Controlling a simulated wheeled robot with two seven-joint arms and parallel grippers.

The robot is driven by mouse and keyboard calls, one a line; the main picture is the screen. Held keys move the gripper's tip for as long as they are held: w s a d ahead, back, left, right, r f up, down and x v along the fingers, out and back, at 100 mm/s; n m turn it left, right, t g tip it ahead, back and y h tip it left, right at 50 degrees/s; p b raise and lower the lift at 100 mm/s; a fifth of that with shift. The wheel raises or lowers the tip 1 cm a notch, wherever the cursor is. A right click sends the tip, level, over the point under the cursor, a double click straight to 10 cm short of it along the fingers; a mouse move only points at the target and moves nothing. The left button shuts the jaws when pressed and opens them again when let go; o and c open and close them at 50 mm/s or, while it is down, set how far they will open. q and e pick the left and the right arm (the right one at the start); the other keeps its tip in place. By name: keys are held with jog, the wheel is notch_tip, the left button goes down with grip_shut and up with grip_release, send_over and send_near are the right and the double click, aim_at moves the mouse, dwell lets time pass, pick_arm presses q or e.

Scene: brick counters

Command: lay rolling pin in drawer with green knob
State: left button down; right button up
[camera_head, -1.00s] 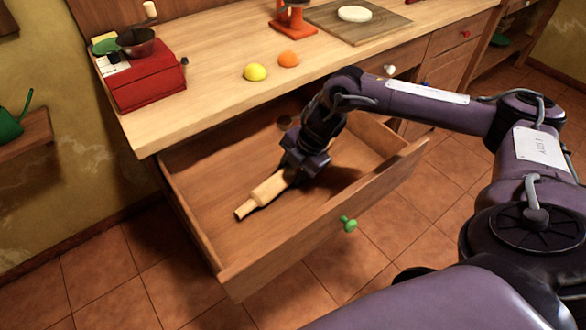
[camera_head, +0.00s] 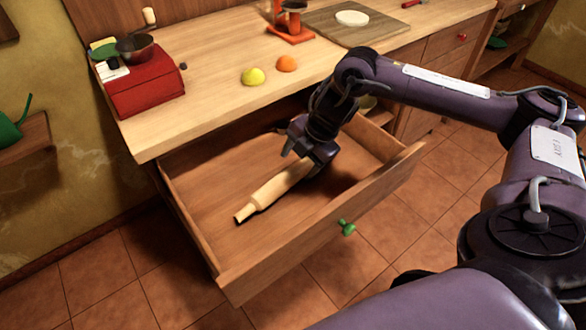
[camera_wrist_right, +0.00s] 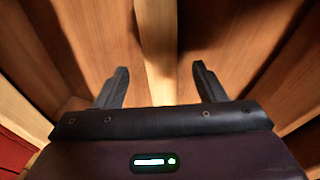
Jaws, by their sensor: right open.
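The pale wooden rolling pin (camera_head: 268,191) lies on the floor of the open drawer with the green knob (camera_head: 346,227). Its far end is partly hidden by my right gripper. My right gripper (camera_head: 303,155) is open at the pin's far end, inside the drawer. In the right wrist view, the two fingers of the right gripper (camera_wrist_right: 161,88) stand apart on either side of the pin (camera_wrist_right: 157,50), not closed on it. My left gripper is not in view.
The drawer's front wall (camera_head: 320,222) and left wall (camera_head: 190,220) surround the pin. Drawer floor left of the pin is bare.

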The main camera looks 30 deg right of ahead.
jog(key=v, duration=0.6)
jog(key=shift+r, duration=0.25)
jog(key=shift+s+d, duration=0.1)
jog(key=shift+s, duration=0.05)
